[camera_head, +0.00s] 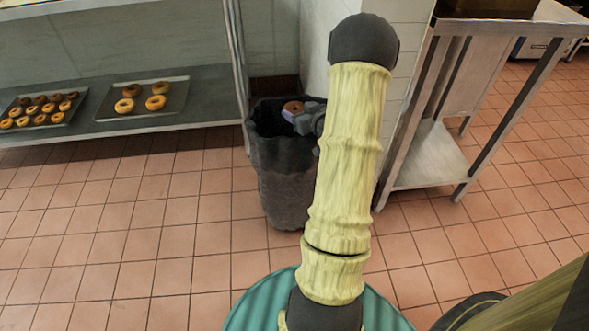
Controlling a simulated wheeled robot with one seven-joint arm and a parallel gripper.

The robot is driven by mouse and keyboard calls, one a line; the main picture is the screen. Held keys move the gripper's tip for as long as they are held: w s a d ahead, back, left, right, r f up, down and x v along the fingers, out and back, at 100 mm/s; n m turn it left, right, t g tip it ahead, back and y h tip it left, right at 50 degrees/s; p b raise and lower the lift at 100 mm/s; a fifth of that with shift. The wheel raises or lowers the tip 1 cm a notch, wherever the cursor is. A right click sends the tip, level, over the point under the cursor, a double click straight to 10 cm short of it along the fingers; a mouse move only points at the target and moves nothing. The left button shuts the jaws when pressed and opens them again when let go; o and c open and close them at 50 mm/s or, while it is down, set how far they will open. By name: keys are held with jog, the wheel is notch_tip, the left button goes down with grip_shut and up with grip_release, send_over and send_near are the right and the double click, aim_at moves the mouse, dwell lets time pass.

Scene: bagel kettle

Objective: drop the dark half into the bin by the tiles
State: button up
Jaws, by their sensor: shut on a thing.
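The bin (283,178) is a dark grey, rough-sided container on the tiled floor by the white tiled wall. My gripper (297,112) is over the bin's open top, at its right part. It is shut on the dark half (292,107), a small brown bagel piece. The piece shows above the bin's mouth, apart from the rim as far as I can see. My arm hides the bin's right side and part of the gripper. The inside of the bin is dark, and its contents cannot be made out.
A white tiled wall (403,60) stands behind the bin. A metal table (432,160) stands at right. The tile floor in front is clear.

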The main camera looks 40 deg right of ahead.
jog(key=o, duration=1)
jog(key=shift+o, duration=0.2)
jog(key=shift+s+r, duration=0.1)
jog(key=shift+s, duration=0.1)
jog(key=p+v, duration=0.4)
jog(key=v, duration=1.3)
